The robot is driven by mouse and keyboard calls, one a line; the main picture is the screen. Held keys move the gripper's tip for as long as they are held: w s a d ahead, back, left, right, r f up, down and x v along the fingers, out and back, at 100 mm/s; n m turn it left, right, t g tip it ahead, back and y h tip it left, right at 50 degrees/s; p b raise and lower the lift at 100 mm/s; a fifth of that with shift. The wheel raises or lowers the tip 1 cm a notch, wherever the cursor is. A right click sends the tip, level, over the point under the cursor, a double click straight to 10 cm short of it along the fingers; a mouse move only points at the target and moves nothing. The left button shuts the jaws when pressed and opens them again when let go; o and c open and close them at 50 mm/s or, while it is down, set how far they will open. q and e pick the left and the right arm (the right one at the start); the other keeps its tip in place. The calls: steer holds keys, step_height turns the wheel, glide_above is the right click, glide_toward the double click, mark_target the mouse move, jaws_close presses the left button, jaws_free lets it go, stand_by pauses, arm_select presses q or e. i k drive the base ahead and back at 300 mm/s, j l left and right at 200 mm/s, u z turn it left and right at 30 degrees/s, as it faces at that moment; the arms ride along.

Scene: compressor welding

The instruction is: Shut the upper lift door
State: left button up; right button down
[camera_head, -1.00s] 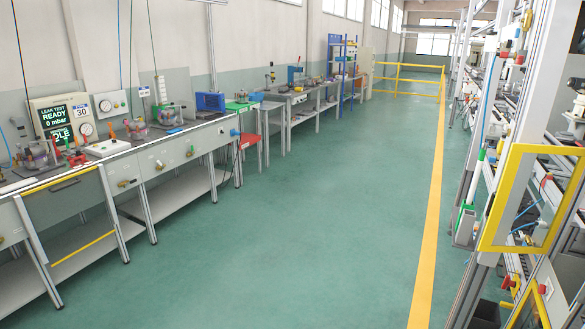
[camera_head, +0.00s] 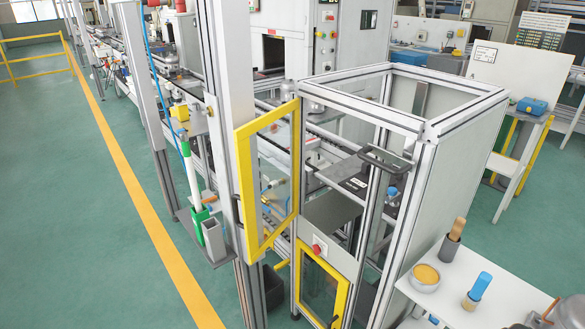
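The upper lift door (camera_head: 244,195) is a clear panel in a yellow frame. It stands swung open, out to the left of the aluminium-framed lift (camera_head: 410,215), and its right edge is by the lift's front left post. The upper opening of the lift is uncovered. Below it, a smaller yellow-framed lower door (camera_head: 342,302) looks shut. A red button (camera_head: 317,249) sits on the panel between the two. Neither of my grippers is in view.
A white side table (camera_head: 500,300) with a bowl (camera_head: 425,278) and brushes stands at the lower right. An aluminium post (camera_head: 228,120) rises just behind the door's left side. Green floor beyond the yellow line (camera_head: 140,205) is clear at left.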

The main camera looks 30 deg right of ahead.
mark_target(241, 134)
steer(key=i+z, duration=0.45)
steer(key=i+j+z, duration=0.2)
steer(key=z, duration=0.2)
steer(key=i+j+z, duration=0.3)
steer(key=z, duration=0.15)
steer(key=i+j+z, duration=0.25)
steer(key=z, duration=0.15)
steer(key=i+j+z, duration=0.15)
steer(key=j+z, duration=0.65)
steer(key=j, duration=0.25)
steer(key=k+j+z, duration=0.1)
steer(key=j+z, duration=0.2)
steer(key=j, duration=0.35)
